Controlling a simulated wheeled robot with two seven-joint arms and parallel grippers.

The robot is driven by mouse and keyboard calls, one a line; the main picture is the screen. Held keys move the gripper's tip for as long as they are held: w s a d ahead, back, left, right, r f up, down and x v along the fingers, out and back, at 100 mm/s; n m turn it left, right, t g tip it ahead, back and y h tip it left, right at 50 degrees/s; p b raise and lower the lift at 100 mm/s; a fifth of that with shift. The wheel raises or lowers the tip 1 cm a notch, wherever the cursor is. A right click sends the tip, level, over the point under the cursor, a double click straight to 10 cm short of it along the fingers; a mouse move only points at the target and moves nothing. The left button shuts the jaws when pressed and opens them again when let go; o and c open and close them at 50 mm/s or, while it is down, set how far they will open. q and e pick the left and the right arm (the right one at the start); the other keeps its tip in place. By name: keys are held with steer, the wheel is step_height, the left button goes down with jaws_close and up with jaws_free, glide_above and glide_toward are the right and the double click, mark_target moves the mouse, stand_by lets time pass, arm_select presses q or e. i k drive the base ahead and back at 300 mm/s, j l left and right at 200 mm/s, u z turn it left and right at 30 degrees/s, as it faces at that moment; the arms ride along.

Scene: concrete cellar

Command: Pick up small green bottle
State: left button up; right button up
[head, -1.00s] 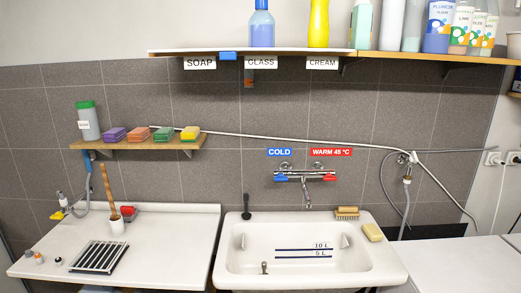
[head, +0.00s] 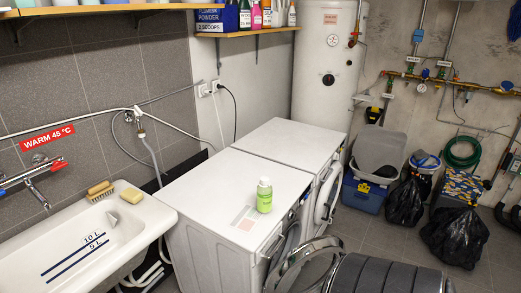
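A small green bottle (head: 264,196) with a pale cap stands upright on top of the nearer white washing machine (head: 200,190). It is near the front edge of the machine's top, beside a small printed label. Neither of my grippers shows in the head view.
A second white machine (head: 290,141) stands behind the nearer one. An open round door (head: 303,262) sticks out in front at the bottom. A white sink (head: 120,236) is at left. Black bags (head: 455,236) and a blue-grey bin (head: 376,165) stand on the floor at right.

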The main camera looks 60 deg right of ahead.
mark_target(265, 194)
steer(key=z, duration=1.8)
steer(key=i+j, duration=0.15)
steer(key=j, duration=0.15)
steer(key=i+j+z, duration=0.15)
steer(key=j, duration=0.15)
steer(key=i+j, duration=0.1)
steer(key=j, duration=0.25)
steer(key=i+j+z, duration=0.15)
steer(key=j, duration=0.15)
steer(key=i+j, duration=0.1)
steer(key=j, duration=0.25)
